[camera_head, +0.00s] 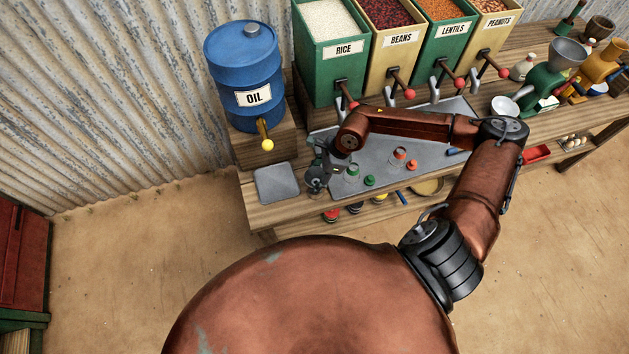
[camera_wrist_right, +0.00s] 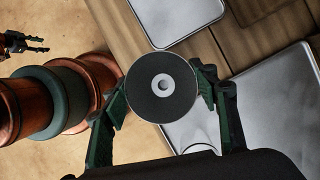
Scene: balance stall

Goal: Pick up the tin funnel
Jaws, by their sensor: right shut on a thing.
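The tin funnel shows in the right wrist view as a round dark disc (camera_wrist_right: 145,98) with a pale rim and a small ring at its middle. My right gripper (camera_wrist_right: 161,92) is shut on it, with a green finger at each side of the rim. In the head view my right gripper (camera_head: 322,172) is at the left end of the grey metal sheet, near the small grey plate; the funnel (camera_head: 316,182) is small and partly hidden there. My left gripper (camera_wrist_right: 38,45) shows small at the wrist view's upper left, its fingers apart and empty.
The blue oil drum (camera_head: 246,85) with a yellow-knobbed tap stands behind on a wooden block. The grey plate (camera_head: 276,184) lies on the bench. Small green and red-topped items (camera_head: 370,180) stand on the metal sheet (camera_head: 425,155). Grain bins (camera_head: 330,57) line the back.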

